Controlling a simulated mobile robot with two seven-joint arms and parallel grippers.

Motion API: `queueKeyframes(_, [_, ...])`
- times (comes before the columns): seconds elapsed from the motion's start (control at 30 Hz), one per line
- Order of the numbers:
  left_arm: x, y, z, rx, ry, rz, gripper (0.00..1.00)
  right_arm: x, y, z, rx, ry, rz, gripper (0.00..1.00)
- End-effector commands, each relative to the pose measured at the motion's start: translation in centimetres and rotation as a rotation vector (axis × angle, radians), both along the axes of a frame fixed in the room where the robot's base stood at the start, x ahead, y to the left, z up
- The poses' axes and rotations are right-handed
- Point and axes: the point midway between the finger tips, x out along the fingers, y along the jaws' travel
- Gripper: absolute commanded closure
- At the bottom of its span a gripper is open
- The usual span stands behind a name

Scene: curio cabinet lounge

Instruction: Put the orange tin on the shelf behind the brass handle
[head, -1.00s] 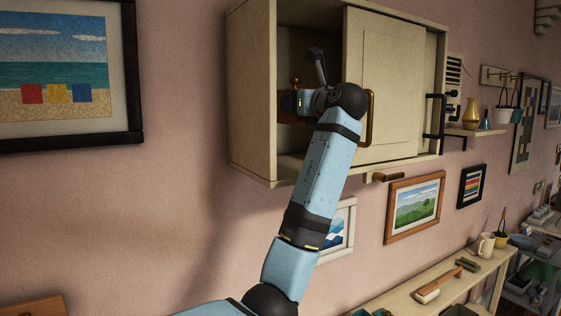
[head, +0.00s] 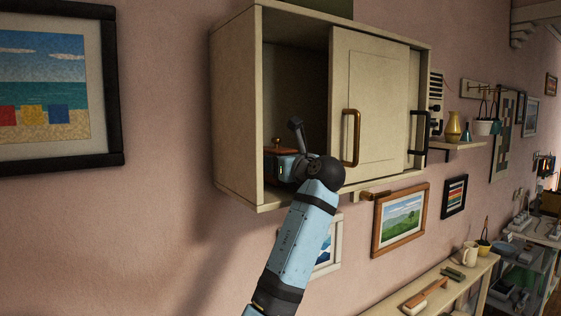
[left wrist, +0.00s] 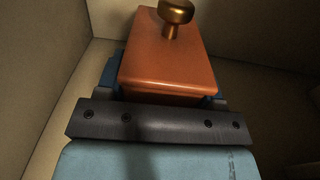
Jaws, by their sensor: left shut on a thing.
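The orange tin (head: 281,148), a box with a brass knob on its lid, is inside the open left part of the wall cabinet. My left gripper (head: 284,165) is shut on it from the front. The left wrist view shows the orange tin (left wrist: 165,60) upright between the fingers, with cabinet walls around it. The brass handle (head: 350,138) is on the sliding door (head: 380,95), which covers the middle of the cabinet, right of the tin. I cannot tell whether the tin touches the shelf floor. My right gripper is not in view.
The cabinet's left wall (head: 236,115) and the door edge bound the opening. A black handle (head: 419,133) is farther right. Framed pictures (head: 401,218) hang below, and a small shelf (head: 458,145) with vases is at the right.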

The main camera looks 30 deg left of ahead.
Motion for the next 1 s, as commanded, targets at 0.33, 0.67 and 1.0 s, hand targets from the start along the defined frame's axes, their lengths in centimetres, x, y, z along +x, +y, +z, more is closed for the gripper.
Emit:
queueKeyframes(0.33, [0.0, 0.0, -0.4, 0.001, -0.001, 0.000, 0.79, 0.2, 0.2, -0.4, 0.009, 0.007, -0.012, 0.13])
queueKeyframes(0.67, [0.0, 0.0, -0.5, 0.001, -0.001, 0.000, 0.13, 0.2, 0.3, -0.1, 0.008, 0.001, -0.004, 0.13])
queueKeyframes(1.0, [-1.0, -2.3, -0.6, 0.000, -0.002, -0.002, 0.13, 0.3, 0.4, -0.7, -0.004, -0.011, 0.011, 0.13])
